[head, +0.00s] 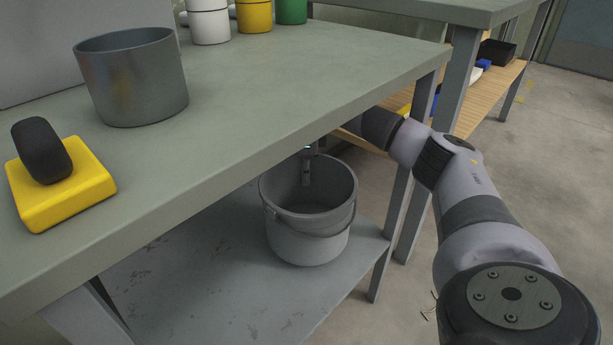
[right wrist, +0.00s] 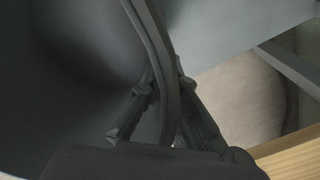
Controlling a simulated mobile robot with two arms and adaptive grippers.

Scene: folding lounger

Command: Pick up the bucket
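The grey bucket (head: 307,243) stands upright on the lower shelf under the workbench, its wire handle hanging down at the front. My right arm reaches in from the right beneath the tabletop. My right gripper (head: 306,170) is at the bucket's far rim, with one finger showing inside the bucket; the tabletop edge partly hides it. In the right wrist view the fingers (right wrist: 165,85) close in on both sides of the bucket's rim (right wrist: 150,25) and appear to pinch it. My left gripper is not in view.
The grey tabletop (head: 300,75) overhangs the bucket, and a table leg (head: 398,195) stands to its right. On top are a metal pot (head: 135,85), a yellow block with a dark handle (head: 60,180) and several cans. The left part of the lower shelf (head: 200,275) is clear.

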